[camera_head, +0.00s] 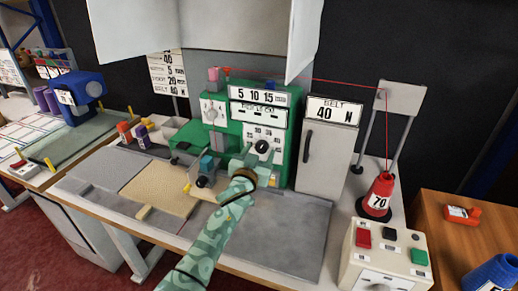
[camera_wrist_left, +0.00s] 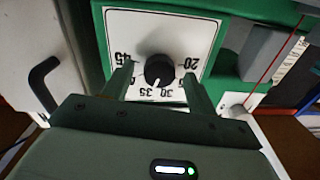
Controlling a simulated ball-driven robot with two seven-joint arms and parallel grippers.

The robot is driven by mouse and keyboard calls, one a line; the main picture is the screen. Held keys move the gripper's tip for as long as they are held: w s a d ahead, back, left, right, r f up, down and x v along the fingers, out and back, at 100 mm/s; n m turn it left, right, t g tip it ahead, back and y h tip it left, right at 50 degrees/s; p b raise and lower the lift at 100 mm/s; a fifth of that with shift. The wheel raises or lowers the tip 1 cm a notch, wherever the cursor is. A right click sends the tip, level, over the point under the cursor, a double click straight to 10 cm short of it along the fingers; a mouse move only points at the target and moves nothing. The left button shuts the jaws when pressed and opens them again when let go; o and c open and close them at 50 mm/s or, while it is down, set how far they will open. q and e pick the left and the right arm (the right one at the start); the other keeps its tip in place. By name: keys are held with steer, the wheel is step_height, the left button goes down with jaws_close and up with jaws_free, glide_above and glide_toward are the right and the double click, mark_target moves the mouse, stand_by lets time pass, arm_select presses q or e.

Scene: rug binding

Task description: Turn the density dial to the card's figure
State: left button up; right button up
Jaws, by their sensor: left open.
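The black density dial (camera_head: 262,146) sits on a white numbered plate on the green machine's front. In the left wrist view the dial knob (camera_wrist_left: 159,70) shows between my finger tips, with its white mark pointing down near the 30 and 35. My left gripper (camera_head: 252,161) is open, its fingers (camera_wrist_left: 158,76) to either side of the knob with gaps visible; whether they reach its depth I cannot tell. The card (camera_head: 167,73) stands behind the machine at the left; it shows 40 at the top, then 5 mm, 20 mm and 40 N, with small labels hard to read. My right gripper is not in view.
The green machine (camera_head: 284,150) has a 5 10 15 scale above the dial. A grey cabinet (camera_head: 327,150) marked BELT 40 N stands close on the right. A red thread runs to a red cone (camera_head: 378,193). A button box (camera_head: 385,255) is at front right.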

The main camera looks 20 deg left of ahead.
arm_select(q)
steer(key=shift+r, duration=0.15)
steer(key=c, duration=1)
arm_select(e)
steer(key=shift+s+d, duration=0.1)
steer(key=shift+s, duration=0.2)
arm_select(q)
steer(key=shift+m, duration=0.3)
steer(key=m, duration=0.3)
steer(key=shift+m, duration=0.3)
steer(key=shift+m+b, duration=0.35)
steer(key=shift+m, duration=1.45)
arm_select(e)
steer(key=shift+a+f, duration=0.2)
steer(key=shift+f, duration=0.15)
arm_select(q)
steer(key=o, duration=1)
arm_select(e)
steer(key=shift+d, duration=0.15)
